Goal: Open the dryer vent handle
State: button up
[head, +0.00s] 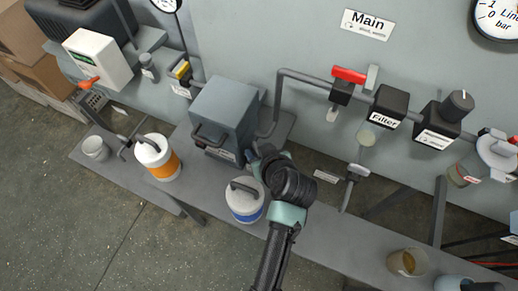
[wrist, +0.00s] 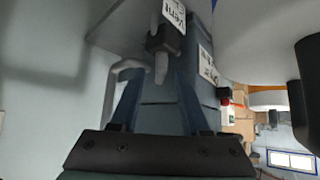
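The dryer appears to be the grey box (head: 222,115) on the bench in the head view, with a dark bar handle on its front. In the wrist view a label reading "Vent" (wrist: 173,12) hangs by a small dark valve body (wrist: 163,40). A pale vent handle (wrist: 161,69) points from it toward my gripper. My gripper (wrist: 157,80) is open, its two fingers on either side of the handle tip; I cannot tell whether they touch it. In the head view my gripper (head: 252,158) is at the box's lower right, and my wrist hides the vent handle.
A white canister with a blue band (head: 246,212) stands close beside my gripper; its white side (wrist: 255,40) fills the wrist view's right. An orange-banded canister (head: 163,167) stands left. A grey pipe (head: 278,100) runs right of the box toward a red-handled valve (head: 349,76).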

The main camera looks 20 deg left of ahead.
jog(key=v, duration=1.3)
jog(key=shift+p, duration=0.3)
jog(key=shift+r, duration=0.1)
dwell(0.6)
jog(key=w+d+r+m+t+h, duration=0.1)
jog(key=w+r+t, duration=0.25)
jog(key=r, duration=0.55)
jog(key=w+d+r+m+t+p, duration=0.1)
jog(key=w+r+m+t, duration=0.2)
jog(key=r, duration=0.6)
jog(key=w+d+r+t+h, duration=0.1)
jog(key=w+r+t, duration=0.3)
jog(key=r, duration=0.5)
jog(key=s+d+r+m+t+h, duration=0.1)
jog(key=s+r+t, duration=0.2)
jog(key=r, duration=0.7)
jog(key=s+d+r+m+t+h+p, duration=0.1)
jog(key=s+r+m+t, duration=0.1)
jog(key=r, duration=0.9)
jog(key=s+d+r+m+t+h, duration=0.1)
jog(key=s+r+t, duration=0.3)
jog(key=r, duration=0.6)
jog(key=shift+d+r+m+t+h+p, duration=0.3)
jog(key=shift+d+t+h, duration=0.15)
jog(key=shift+t+h, duration=0.2)
